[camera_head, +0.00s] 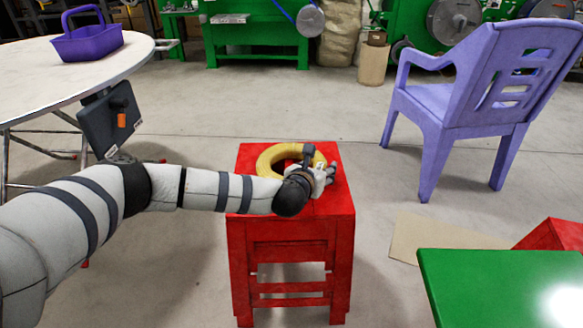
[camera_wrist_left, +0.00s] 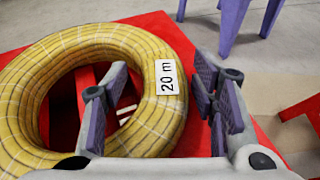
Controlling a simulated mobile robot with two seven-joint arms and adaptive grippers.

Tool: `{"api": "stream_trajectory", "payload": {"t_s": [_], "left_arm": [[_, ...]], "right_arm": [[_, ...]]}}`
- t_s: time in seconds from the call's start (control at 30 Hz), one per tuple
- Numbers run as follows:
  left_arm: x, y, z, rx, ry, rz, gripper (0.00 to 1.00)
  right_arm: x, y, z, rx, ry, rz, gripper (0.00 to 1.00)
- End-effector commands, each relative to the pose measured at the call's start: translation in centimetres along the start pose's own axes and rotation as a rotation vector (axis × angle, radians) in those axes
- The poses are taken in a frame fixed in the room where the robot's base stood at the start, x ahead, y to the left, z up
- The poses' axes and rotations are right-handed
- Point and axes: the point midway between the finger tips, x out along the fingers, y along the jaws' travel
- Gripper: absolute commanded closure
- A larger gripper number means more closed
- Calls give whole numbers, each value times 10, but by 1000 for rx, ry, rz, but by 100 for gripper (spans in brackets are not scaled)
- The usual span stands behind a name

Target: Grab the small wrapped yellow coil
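The yellow coil (camera_head: 268,160) lies flat on a red stool (camera_head: 247,224). In the left wrist view my left gripper (camera_wrist_left: 160,88) is open. One finger is over the coil's hole and the other is outside its right edge, with the labelled section between them. I cannot tell whether either finger touches it. My right gripper is not in view.
A round table (camera_head: 70,78) with a purple basket (camera_head: 90,44) stands at the left. A purple chair (camera_head: 455,105) stands at the back right. A green tabletop (camera_head: 490,285) and a red object (camera_head: 553,236) are at the front right. Floor around the stool is mostly clear.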

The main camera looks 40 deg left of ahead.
Motion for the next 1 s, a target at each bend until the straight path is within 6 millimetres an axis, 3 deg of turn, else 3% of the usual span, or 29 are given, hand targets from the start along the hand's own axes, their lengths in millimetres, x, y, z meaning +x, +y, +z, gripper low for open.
{"api": "stream_trajectory", "payload": {"t_s": [0.03, 0.2, 0.23, 0.67, 0.83, 1.0], "left_arm": [[0, 0, 0, 0, 0, 0, 58], [0, 0, 0, 1, 0, 0, 97], [0, 0, 0, 1, 0, 0, 100], [-4, 0, 11, 0, -5, 0, 100], [-19, 0, 49, -1, -11, -1, 100], [-47, 0, 117, -2, -16, -2, 100]], "right_arm": [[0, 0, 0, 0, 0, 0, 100], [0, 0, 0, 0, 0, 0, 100], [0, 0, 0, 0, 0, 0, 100], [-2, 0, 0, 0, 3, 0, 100], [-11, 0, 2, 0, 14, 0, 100], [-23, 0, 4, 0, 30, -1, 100]]}}
